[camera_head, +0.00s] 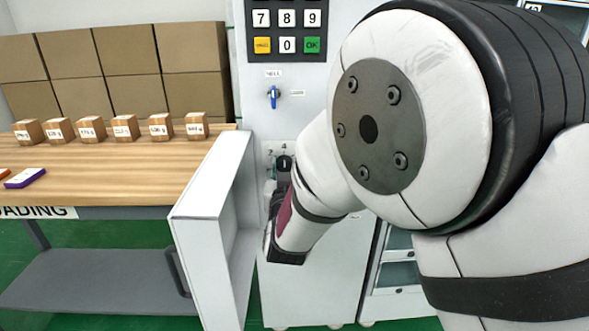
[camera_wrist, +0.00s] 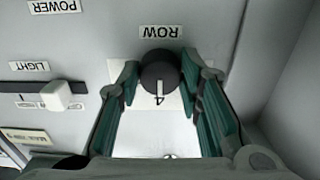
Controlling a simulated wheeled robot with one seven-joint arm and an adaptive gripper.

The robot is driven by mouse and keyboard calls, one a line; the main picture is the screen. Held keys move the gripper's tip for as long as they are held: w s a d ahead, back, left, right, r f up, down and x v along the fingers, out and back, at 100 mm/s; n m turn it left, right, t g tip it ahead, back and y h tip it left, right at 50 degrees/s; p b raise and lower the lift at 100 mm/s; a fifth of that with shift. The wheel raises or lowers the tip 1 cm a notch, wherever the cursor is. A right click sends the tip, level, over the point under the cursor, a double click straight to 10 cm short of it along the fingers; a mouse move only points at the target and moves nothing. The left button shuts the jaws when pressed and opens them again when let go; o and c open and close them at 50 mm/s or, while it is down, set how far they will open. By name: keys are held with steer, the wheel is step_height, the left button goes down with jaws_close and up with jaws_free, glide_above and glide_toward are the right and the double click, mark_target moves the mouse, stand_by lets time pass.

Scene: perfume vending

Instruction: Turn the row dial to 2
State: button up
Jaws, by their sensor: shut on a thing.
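The row dial (camera_wrist: 158,72) is a round black knob with a white pointer line, under an upside-down ROW label (camera_wrist: 160,32) in the wrist view. Its pointer runs toward a 4 on the white plate. My gripper (camera_wrist: 160,78) has its teal-padded fingers on either side of the knob and is shut on it. The other numbers around the dial are hidden in the wrist view. In the head view the dial (camera_head: 284,163) shows on the front of the white machine (camera_head: 309,130), with a 2 and a 4 above it. My arm hides much of the panel there.
A light slider (camera_wrist: 58,95) sits beside the dial in the wrist view. A blue switch (camera_head: 273,96) and a keypad (camera_head: 287,30) are higher on the machine. An open white door (camera_head: 205,190) juts out on the left, beside a wooden table (camera_head: 110,165) with small boxes.

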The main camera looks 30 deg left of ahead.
steer(key=shift+n, duration=0.3)
steer(key=n+p, duration=0.1)
steer(key=n, duration=0.3)
steer(key=shift+r+n, duration=0.1)
steer(key=shift+n, duration=0.2)
steer(key=shift+n+p, duration=0.85)
steer(key=shift+n, duration=1.45)
steer(key=o, duration=1.2)
steer(key=shift+c, duration=0.2)
steer(key=v, duration=1.2)
